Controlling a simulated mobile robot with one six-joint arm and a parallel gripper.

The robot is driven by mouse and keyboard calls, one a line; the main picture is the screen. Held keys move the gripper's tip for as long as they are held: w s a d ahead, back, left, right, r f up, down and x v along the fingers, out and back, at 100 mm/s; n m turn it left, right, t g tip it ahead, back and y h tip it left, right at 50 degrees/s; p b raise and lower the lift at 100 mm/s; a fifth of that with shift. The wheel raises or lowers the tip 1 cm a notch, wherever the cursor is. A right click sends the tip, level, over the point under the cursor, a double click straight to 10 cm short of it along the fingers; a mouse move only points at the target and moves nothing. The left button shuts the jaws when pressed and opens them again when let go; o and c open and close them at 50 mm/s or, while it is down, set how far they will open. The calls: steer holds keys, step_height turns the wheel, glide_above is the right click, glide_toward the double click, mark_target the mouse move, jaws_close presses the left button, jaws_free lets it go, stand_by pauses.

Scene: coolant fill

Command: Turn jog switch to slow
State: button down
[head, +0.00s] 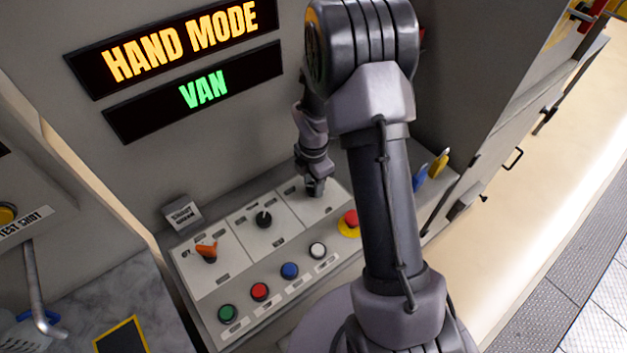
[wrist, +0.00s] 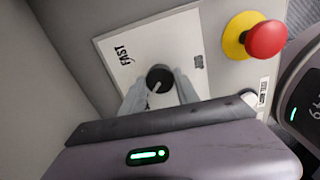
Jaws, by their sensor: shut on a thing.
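The jog switch (wrist: 159,79) is a round black knob with a pale pointer line, on a white plate in the wrist view. The word FAST is printed on the plate's left side; a small label on its right side is too blurred to read. The pointer line runs slantwise; I cannot tell which label it marks. My gripper (wrist: 160,92) is shut on the jog switch, with one grey finger on each side of it. In the head view my gripper (head: 315,188) reaches down onto the right-hand plate of the panel and hides the knob.
The control panel (head: 213,291) also has an orange switch (head: 207,252), a black knob (head: 264,218) and several coloured buttons. A red emergency button (head: 350,218) on yellow stands close to my gripper, and in the wrist view (wrist: 266,40). Displays above read HAND MODE and VAN.

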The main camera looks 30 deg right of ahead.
steer(key=shift+n, duration=0.5)
steer(key=c, duration=0.9)
jaws_free()
step_height(320, 180, up, 17)
steer(key=p, duration=0.4)
steer(key=shift+r+p, duration=0.2)
steer(key=shift+p, duration=0.15)
